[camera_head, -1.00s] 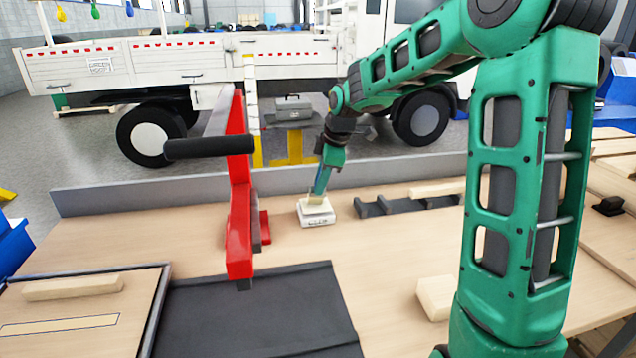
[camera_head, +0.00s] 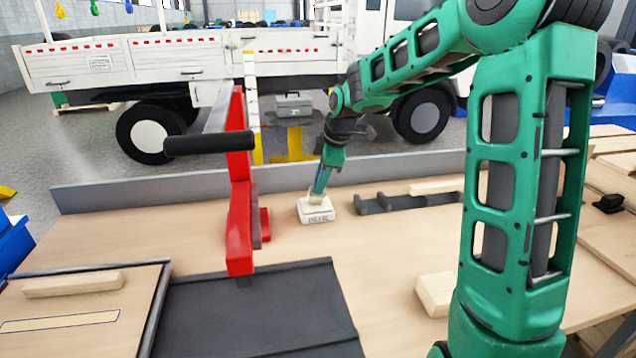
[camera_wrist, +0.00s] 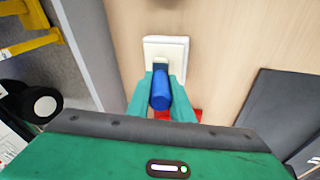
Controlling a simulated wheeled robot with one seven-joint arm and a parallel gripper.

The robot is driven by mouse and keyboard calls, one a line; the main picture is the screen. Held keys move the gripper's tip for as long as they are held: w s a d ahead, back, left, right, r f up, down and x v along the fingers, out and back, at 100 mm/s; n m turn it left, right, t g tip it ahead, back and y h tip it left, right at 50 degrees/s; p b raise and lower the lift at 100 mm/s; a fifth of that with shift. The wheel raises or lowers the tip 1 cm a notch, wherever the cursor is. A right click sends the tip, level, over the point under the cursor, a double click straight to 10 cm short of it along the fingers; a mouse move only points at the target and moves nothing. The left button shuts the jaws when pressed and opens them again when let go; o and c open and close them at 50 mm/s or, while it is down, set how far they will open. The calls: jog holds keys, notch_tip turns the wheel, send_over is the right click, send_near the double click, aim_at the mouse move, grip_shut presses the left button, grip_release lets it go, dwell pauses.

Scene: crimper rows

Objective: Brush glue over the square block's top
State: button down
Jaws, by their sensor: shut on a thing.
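My gripper (camera_head: 322,180) reaches down at the back middle of the bench. In the wrist view its green fingers (camera_wrist: 158,100) are shut on a brush with a blue handle (camera_wrist: 160,90). The tub also shows in the wrist view (camera_wrist: 178,48). I cannot tell how deep the bristles sit in it. A pale, squarish wooden block (camera_head: 434,292) lies at the right, partly behind my arm. No glue can be made out on it.
A red upright clamp with a black handle (camera_head: 238,210) stands left of the tub. A dark rack (camera_head: 405,202) and a wooden strip (camera_head: 436,187) lie to its right. A black mat (camera_head: 260,310) and a framed tray (camera_head: 150,300) are in front. A low grey wall edges the back.

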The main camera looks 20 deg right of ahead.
dwell(0.3)
jog(key=shift+r, duration=3.5)
jog(key=shift+s, duration=0.1)
